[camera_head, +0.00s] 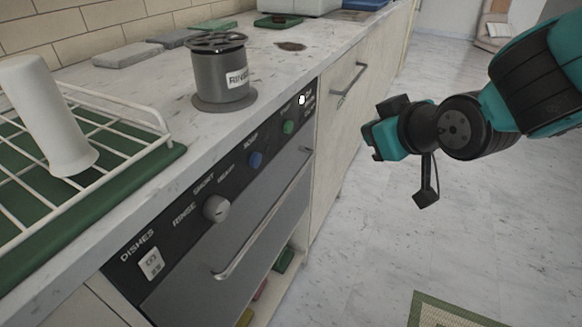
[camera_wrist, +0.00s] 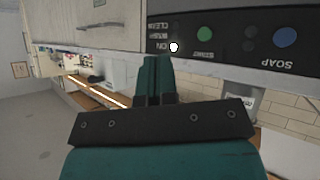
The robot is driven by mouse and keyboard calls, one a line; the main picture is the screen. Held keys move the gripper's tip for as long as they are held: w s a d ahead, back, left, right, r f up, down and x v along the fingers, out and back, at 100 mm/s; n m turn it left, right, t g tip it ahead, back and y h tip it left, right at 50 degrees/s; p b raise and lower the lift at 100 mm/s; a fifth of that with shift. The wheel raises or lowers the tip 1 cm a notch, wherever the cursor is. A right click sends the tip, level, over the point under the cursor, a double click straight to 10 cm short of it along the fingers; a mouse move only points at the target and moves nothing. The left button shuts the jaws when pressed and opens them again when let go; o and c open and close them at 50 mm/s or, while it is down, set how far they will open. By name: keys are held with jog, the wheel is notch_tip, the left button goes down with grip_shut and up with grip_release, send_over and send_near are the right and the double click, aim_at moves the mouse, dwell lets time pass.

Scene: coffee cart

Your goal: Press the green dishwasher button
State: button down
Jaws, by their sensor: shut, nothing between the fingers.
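The green button (camera_head: 288,127) sits on the dark front panel of the dishwasher (camera_head: 240,225), near the panel's right end. It also shows in the wrist view (camera_wrist: 205,34), beside the word START. A blue SOAP button (camera_head: 255,159) and a grey knob (camera_head: 216,208) are further left on the panel. A small white light (camera_head: 302,99) shines right of the green button. My gripper (camera_head: 374,142) is right of the panel, apart from it, shut and empty. In the wrist view its fingertips (camera_wrist: 154,62) are below and left of the green button.
The dishwasher handle (camera_head: 262,222) sticks out below the panel. Open floor (camera_head: 370,230) lies right of the cabinets.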

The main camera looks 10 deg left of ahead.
aim_at(290, 127)
jog(key=w+a+f+n+t+y+b, duration=0.1)
jog(key=w+a+f+n+t+b, duration=0.1)
jog(key=w+f+t+b, duration=0.1)
notch_tip(290, 127, down, 3)
jog(key=shift+w+a+r+b, duration=0.1)
jog(key=shift+w+a+b, duration=0.3)
jog(key=shift+w+b, duration=0.15)
jog(key=shift+a, duration=0.1)
jog(key=w+a, duration=0.3)
jog(key=a, duration=0.5)
jog(key=shift+a+b, duration=0.1)
jog(key=shift+b, duration=0.2)
dwell(1.4)
jog(key=shift+w+a, duration=0.1)
jog(key=shift+a, duration=0.25)
